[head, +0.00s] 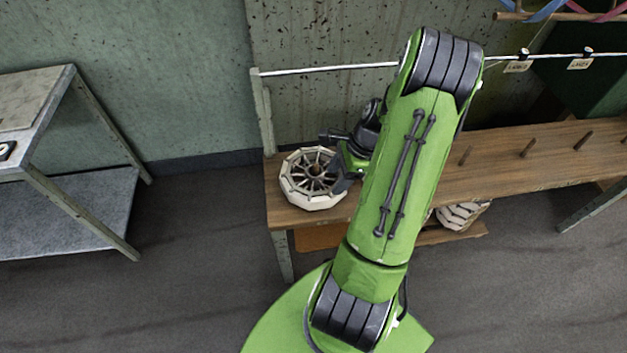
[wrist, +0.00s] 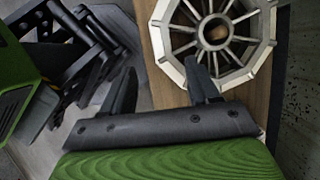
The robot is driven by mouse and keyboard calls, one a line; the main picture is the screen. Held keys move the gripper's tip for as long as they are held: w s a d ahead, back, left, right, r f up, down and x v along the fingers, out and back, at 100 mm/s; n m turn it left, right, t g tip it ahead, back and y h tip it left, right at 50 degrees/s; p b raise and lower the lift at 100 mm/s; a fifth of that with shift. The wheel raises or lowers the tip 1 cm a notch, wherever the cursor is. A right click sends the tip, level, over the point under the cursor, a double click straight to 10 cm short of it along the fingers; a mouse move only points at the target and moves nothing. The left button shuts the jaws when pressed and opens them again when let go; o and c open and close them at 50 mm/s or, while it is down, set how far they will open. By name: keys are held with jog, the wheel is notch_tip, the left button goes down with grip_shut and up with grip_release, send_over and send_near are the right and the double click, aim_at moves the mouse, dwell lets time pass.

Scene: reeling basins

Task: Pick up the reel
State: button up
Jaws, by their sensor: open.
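In the wrist view the reel (wrist: 247,68) fills the top right, cut off by the top edge. My gripper (wrist: 160,78) is open, with its two dark fingers apart. The right finger overlaps the reel's near rim in the picture; the left finger is outside the reel. I cannot tell whether either touches it. In the head view my arm hides part of the gripper.
Wooden pegs (head: 527,148) stand along the bench to the right. Another pale reel (head: 460,214) sits on the lower shelf. A rail with tags (head: 517,66) runs behind the bench. A grey metal table (head: 60,213) stands at left, with open floor between.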

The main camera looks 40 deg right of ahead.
aim_at(324, 195)
jog(key=b+x, duration=0.2)
jog(key=x, duration=0.4)
jog(key=shift+s+f, duration=0.1)
jog(key=shift+f, duration=0.15)
jog(key=b+x, duration=0.3)
jog(key=x, duration=0.3)
jog(key=shift+r, duration=0.1)
jog(key=shift+c, duration=0.3)
jog(key=shift+d, duration=0.1)
grip_shut()
